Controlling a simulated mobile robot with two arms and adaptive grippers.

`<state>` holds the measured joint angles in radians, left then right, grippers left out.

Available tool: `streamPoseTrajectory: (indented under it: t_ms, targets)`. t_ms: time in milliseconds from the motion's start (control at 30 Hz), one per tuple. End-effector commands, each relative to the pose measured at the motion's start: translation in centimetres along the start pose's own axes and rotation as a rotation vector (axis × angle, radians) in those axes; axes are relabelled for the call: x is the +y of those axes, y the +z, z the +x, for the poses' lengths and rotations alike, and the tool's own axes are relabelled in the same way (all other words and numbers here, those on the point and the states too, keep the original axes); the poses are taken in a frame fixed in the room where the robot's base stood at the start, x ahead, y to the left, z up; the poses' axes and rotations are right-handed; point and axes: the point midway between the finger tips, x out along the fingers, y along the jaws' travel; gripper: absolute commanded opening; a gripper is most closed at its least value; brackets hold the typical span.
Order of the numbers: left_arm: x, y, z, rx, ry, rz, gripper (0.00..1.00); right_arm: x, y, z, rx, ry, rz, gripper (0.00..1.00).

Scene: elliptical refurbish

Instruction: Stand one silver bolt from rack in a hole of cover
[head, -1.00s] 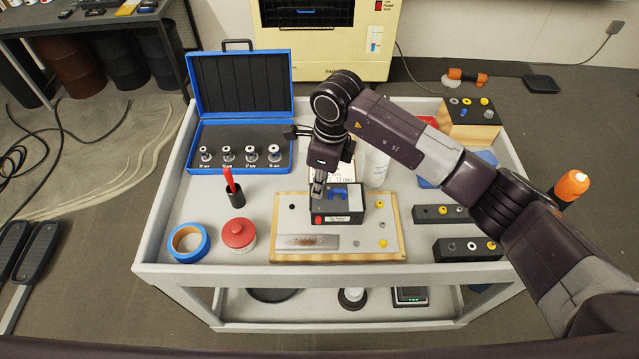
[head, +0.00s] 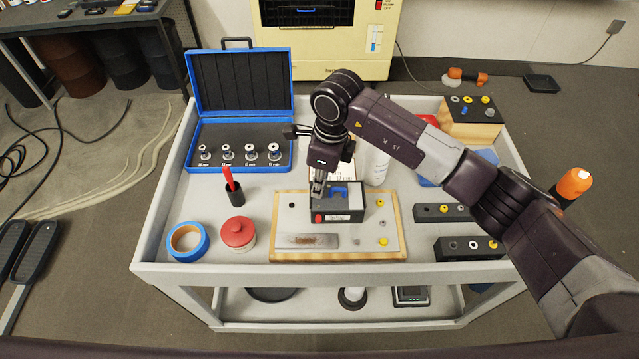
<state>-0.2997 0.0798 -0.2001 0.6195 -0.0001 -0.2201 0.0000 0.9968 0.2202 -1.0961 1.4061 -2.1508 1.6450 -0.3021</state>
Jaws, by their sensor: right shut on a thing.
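My right gripper (head: 318,190) points down over the left part of a dark box with a blue part on top (head: 340,203). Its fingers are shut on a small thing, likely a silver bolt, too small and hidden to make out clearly. The light cover plate (head: 300,222) lies on a wood-edged board under the box. It has a dark hole (head: 292,206) at its upper left and several yellow and silver bolts at its right. Two dark racks, the upper (head: 430,213) and the lower (head: 457,254), hold silver and yellow pieces. My left gripper is out of view.
An open blue case (head: 210,161) stands at the back left. A red pen in a black cup (head: 235,194), blue tape (head: 188,241) and a red-lidded jar (head: 238,238) stand left of the board. A bolt block (head: 473,125) is back right.

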Motion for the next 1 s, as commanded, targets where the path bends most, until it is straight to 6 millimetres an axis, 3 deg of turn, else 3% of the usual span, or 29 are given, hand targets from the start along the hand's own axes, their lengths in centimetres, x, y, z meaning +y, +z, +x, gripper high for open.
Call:
streamPoseTrajectory:
  t_ms: [600, 633, 800, 1000]
  targets:
    - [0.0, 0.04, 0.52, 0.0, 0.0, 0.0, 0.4, -0.03, -0.05, 0.42, 0.0, -0.001, 0.0, 0.0]
    - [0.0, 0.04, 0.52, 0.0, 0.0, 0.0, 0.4, -0.03, -0.05, 0.42, 0.0, -0.001, 0.0, 0.13]
    - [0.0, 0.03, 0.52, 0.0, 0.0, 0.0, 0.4, -0.02, -0.05, 0.43, 0.0, -0.001, 0.0, 0.31]
    - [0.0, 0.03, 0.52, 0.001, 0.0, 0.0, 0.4, -0.01, -0.06, 0.43, 0.0, 0.0, 0.0, 0.31]
